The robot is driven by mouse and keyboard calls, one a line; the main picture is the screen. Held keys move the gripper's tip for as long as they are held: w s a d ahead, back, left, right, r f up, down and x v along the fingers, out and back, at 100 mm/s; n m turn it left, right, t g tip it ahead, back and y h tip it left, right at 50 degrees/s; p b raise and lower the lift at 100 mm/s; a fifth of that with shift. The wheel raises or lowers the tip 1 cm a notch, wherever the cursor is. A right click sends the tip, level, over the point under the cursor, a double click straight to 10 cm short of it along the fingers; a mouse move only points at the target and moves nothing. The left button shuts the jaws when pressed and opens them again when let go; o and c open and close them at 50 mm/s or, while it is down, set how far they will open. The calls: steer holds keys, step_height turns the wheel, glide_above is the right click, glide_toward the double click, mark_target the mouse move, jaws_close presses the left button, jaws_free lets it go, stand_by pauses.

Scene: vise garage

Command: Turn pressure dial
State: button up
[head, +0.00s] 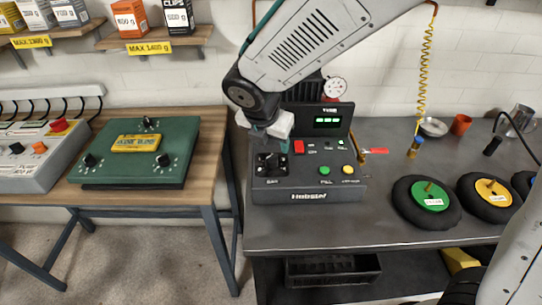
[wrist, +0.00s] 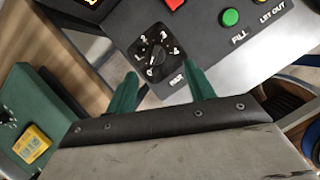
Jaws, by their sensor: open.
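The pressure dial (head: 270,163) is a black knob on the left of the grey machine's control panel (head: 310,198). In the wrist view the dial (wrist: 155,52) has white numbers around it and a "BAR" label beside it. A white mark on the knob seems to point toward 0, but it is small. My gripper (head: 262,150) is above and behind the dial in the head view. In the wrist view my gripper (wrist: 162,73) has its two teal fingers apart, with nothing between them. The dial lies just beyond the fingertips, apparently not touched.
The panel also has a red switch (head: 299,146), a green button (head: 325,170) and a yellow button (head: 348,169). A lit display (head: 327,120) stands behind. A brass fitting (head: 361,156) and black wheels (head: 407,205) are to the right. A green box (head: 135,175) sits on the left table.

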mark_target(271, 157)
steer(key=shift+n, duration=0.5)
steer(key=x, duration=0.5)
steer(key=a+x, duration=0.1)
steer(key=x, duration=0.2)
steer(key=shift+w+a+f, duration=0.1)
steer(key=shift+f, duration=0.15)
steer(key=c, duration=1)
